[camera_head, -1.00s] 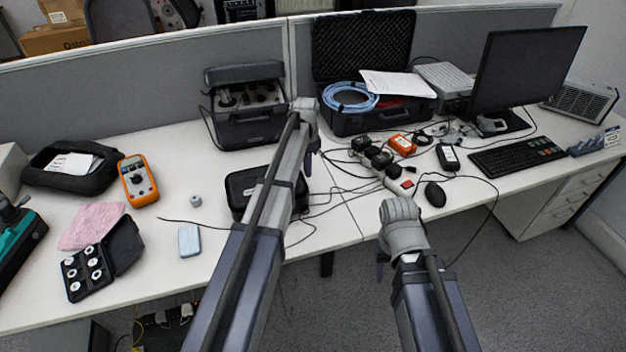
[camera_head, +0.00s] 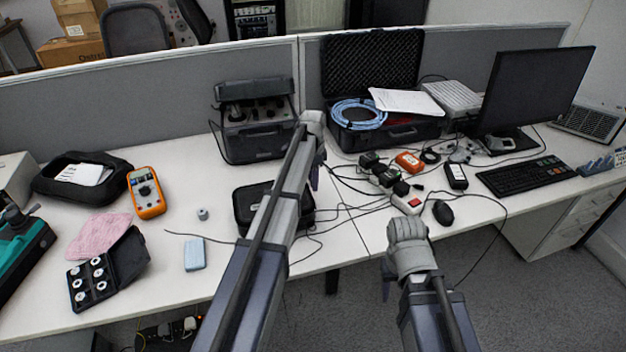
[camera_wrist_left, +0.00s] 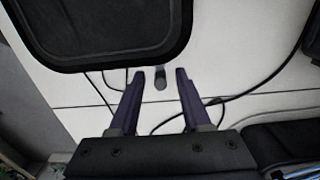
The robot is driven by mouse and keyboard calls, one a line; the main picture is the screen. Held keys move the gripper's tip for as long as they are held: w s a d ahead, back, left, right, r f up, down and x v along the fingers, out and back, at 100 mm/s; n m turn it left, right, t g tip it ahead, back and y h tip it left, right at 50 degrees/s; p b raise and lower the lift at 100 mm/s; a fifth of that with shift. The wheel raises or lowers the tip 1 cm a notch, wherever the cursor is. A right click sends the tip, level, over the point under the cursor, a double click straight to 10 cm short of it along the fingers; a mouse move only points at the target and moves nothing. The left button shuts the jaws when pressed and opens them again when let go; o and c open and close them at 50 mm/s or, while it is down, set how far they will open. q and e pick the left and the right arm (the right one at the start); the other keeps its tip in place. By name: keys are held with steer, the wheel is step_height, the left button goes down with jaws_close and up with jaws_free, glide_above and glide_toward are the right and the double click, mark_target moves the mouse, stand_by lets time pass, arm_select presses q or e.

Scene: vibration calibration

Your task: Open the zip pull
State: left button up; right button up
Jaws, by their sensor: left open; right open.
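A black zip case (camera_head: 246,205) lies on the white desk, partly hidden behind my left arm in the head view. In the left wrist view the case (camera_wrist_left: 105,25) fills the upper left. A small dark tab, apparently the zip pull (camera_wrist_left: 161,80), sticks out from its edge. My left gripper (camera_wrist_left: 160,73) is open, with one finger on each side of the tab and visible gaps between. In the head view my left gripper (camera_head: 316,178) is mostly hidden by its wrist. My right gripper (camera_head: 388,280) is low past the desk's front edge, its fingers mostly hidden.
Cables (camera_head: 345,208) run over the desk beside the case. A blue block (camera_head: 195,254), multimeter (camera_head: 147,193) and open black box (camera_head: 110,270) lie to the left. An instrument case (camera_head: 255,125) stands behind.

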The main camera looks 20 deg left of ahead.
arm_select(q)
steer(key=shift+r+p, duration=3.85)
steer(key=shift+r, duration=0.05)
steer(key=s+d+n, duration=0.2)
steer(key=s+d, duration=0.4)
steer(key=s, duration=0.4)
steer(key=s+d+n, duration=0.3)
steer(key=s+d, duration=0.3)
steer(key=s, duration=0.5)
steer(key=s+d+n+y, duration=0.1)
steer(key=s+d+n, duration=0.1)
steer(key=s+d, duration=0.5)
steer(key=s, duration=0.4)
steer(key=shift+s, duration=0.15)
steer(key=shift+c, duration=0.3)
